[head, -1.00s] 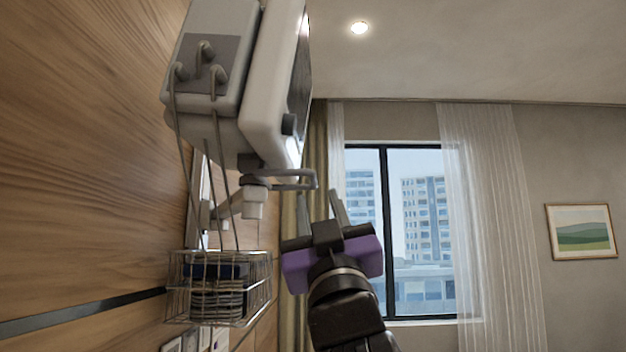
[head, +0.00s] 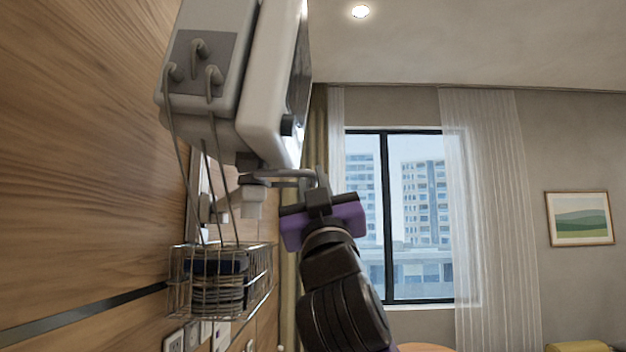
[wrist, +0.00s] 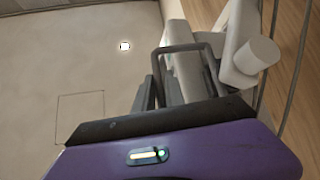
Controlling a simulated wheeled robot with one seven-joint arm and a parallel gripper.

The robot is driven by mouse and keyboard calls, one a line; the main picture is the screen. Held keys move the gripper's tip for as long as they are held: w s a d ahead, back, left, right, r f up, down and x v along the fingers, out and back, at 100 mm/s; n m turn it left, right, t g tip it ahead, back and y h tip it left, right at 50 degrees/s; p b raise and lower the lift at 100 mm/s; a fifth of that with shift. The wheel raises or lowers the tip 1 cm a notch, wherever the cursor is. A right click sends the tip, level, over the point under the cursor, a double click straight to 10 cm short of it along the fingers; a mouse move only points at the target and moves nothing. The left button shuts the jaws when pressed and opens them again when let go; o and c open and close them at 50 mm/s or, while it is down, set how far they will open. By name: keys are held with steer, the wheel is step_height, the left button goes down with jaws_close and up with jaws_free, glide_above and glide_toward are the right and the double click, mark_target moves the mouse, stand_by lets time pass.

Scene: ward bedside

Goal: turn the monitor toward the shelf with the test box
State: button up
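The monitor (head: 268,90) hangs at the upper left of the head view, a pale box on a wall arm, its dark screen edge-on to the right. A grey loop handle (head: 285,173) sticks out below it, and the loop also shows in the wrist view (wrist: 208,62). My gripper (head: 321,182), with a purple body, is at the handle's right end. Its fingers are close together, and in the wrist view (wrist: 150,92) they sit at the loop's near-left bar, shut on it. The exact contact is partly hidden. No shelf or test box is in view.
A wire basket (head: 220,280) with a coiled dark item hangs on the wood wall under the monitor. Cables (head: 180,155) run from the monitor's side toward it. Wall sockets (head: 200,335) are below. A window (head: 415,215) and curtains stand behind; the room's right side looks open.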

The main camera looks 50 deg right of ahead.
jaws_close()
stand_by(1.1)
